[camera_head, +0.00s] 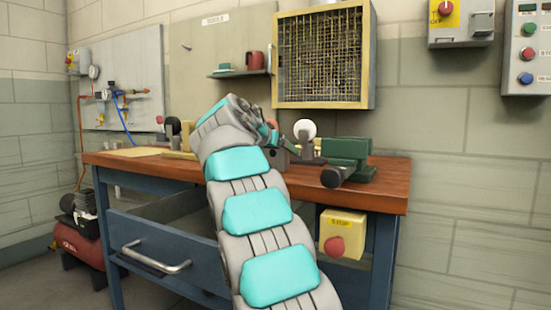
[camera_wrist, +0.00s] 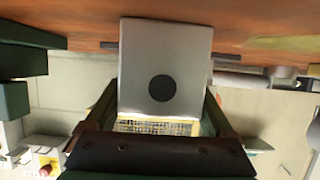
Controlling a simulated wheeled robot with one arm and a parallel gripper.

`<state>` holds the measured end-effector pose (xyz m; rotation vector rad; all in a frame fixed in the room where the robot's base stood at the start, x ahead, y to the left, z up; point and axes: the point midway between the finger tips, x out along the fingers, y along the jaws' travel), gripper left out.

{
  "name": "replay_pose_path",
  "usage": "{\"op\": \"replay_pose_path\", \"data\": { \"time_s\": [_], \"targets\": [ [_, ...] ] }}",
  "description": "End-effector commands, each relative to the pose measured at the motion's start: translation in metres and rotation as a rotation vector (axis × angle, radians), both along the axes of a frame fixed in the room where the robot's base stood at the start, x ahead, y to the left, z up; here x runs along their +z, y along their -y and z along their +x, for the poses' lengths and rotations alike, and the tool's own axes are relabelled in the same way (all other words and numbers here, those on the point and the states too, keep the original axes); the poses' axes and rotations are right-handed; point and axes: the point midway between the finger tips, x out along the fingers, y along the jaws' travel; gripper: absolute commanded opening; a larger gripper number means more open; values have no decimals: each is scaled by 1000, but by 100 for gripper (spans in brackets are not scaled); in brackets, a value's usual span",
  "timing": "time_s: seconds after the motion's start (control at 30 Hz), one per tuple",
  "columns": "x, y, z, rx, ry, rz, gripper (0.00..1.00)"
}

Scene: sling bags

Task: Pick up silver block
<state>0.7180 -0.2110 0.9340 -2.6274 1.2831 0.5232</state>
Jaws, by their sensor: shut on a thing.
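The silver block (camera_wrist: 185,55) fills the middle of the wrist view, a pale grey box with a round black spot on its near face. My gripper (camera_wrist: 163,102) is shut on it, one dark finger along each side. The wooden bench top (camera_wrist: 265,22) shows at the top of this upside-down view, close to the block; I cannot tell whether they touch. In the head view my arm reaches over the bench top (camera_head: 385,180) and hides the block.
A green vise-like tool (camera_head: 348,155) stands on the bench right of my arm, with a white round-headed thing (camera_head: 304,130) beside it. An open drawer (camera_head: 165,258) juts out below. A yellow stop box (camera_head: 342,233) hangs under the right side.

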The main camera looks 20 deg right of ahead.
Motion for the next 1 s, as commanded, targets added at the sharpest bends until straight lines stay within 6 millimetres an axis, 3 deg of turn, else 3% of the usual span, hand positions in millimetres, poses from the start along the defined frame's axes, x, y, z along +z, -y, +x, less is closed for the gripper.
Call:
{"op": "replay_pose_path", "data": {
  "time_s": [0.07, 0.53, 0.83, 1.0],
  "targets": [
    [0, 0, 0, 0, 0, 0, 56],
    [0, 0, 0, 1, 0, 0, 4],
    [6, 0, -2, 1, 2, -1, 4],
    [32, 0, -14, 3, 4, -1, 4]
  ]
}}
